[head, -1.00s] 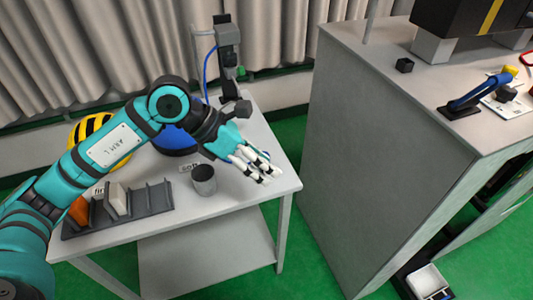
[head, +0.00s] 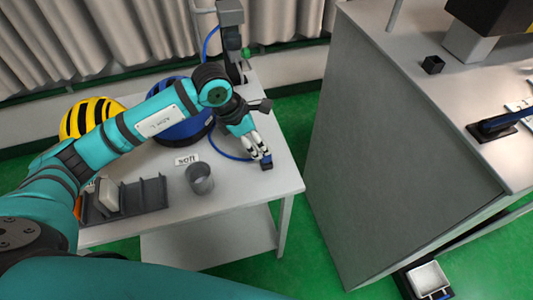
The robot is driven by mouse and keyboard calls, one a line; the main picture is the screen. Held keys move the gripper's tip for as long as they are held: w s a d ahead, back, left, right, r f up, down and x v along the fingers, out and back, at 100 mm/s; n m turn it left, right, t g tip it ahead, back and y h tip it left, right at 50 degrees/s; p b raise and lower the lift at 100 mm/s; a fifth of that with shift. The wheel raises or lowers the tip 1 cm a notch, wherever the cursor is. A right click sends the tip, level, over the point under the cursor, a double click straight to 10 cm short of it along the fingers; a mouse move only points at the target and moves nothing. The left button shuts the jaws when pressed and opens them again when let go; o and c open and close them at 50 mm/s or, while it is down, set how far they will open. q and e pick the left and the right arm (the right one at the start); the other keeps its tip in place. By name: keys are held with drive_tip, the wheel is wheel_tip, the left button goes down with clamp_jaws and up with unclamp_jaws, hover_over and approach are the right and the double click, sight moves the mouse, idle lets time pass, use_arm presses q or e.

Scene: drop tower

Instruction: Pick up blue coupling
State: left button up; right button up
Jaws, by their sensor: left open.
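A small dark blue block (head: 267,164), which looks like the blue coupling, lies near the right edge of the white table (head: 225,200). A thin blue hose (head: 228,156) runs to it from behind my arm. My left gripper (head: 260,156) is open, with white fingertips pointing down right at the block. The fingertips are just above or beside the block; I cannot tell if they touch it. The fingers hide part of it. My right gripper is not in view.
On the table stand a grey cup (head: 200,180), a "soft" label (head: 187,160), a grey slotted rack (head: 150,195), a blue helmet (head: 180,125) and a yellow-black striped helmet (head: 90,118). A dark upright device (head: 231,40) stands behind. A tall grey cabinet (head: 400,150) is to the right.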

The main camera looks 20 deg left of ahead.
sight(266, 159)
use_arm(q)
drive_tip(key=p+x, duration=0.2)
drive_tip(key=x, duration=0.4)
drive_tip(key=shift+f, duration=0.2)
drive_tip(key=shift+w+d+f, duration=0.1)
drive_tip(key=shift+f, duration=0.15)
drive_tip(key=c, duration=0.9)
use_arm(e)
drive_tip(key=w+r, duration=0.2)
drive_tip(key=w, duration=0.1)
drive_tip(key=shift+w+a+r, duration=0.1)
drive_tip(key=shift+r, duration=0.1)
use_arm(q)
drive_tip(key=shift+r, duration=0.1)
